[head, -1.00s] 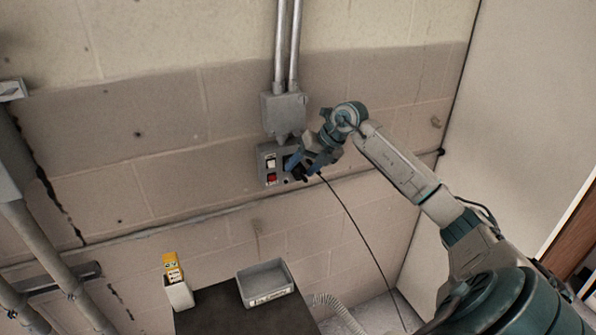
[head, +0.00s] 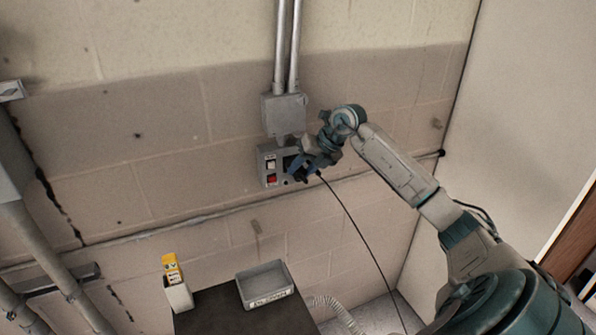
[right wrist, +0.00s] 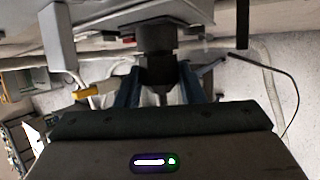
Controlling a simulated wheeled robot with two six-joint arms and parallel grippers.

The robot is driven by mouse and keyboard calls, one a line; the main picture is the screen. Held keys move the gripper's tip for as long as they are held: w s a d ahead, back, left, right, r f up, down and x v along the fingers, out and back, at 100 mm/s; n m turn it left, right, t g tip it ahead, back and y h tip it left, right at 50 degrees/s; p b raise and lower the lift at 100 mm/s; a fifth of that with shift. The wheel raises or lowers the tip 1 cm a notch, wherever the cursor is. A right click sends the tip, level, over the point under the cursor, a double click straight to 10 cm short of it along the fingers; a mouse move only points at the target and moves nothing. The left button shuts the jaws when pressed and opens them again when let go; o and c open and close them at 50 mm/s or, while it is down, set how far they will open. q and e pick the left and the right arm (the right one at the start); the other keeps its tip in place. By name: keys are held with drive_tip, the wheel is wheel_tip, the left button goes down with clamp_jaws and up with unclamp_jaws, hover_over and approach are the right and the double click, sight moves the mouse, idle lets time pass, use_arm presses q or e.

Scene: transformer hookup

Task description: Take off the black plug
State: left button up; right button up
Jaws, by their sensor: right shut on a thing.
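The black plug (right wrist: 160,70) shows in the right wrist view between the two blue fingers of my right gripper (right wrist: 160,88). The gripper is shut on it. The plug sits at the face of the grey wall panel (head: 262,166); I cannot tell whether it is still seated in its socket. In the head view my right gripper (head: 304,170) is at the right part of that panel and hides most of the plug. A black cable (head: 352,217) hangs from the plug down to the floor. My left gripper is not in view.
The panel carries a white switch (head: 270,163) and a red switch (head: 271,180). A grey junction box (head: 284,113) with two conduits is above. Below, a dark table (head: 222,312) holds a grey tray (head: 266,284); a white holder with a yellow item (head: 173,268) is at its left.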

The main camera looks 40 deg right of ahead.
drive_tip(key=shift+s+f, duration=0.1)
drive_tip(key=shift+s, duration=0.05)
drive_tip(key=shift+s+a+b, duration=0.2)
drive_tip(key=shift+s+b, duration=0.2)
drive_tip(key=shift+s, duration=0.2)
drive_tip(key=shift+s+a+b, duration=0.1)
drive_tip(key=shift+s+b, duration=0.2)
drive_tip(key=shift+s+a+b, duration=0.15)
drive_tip(key=shift+s+b, duration=0.15)
drive_tip(key=shift+s, duration=0.1)
drive_tip(key=shift+s, duration=0.15)
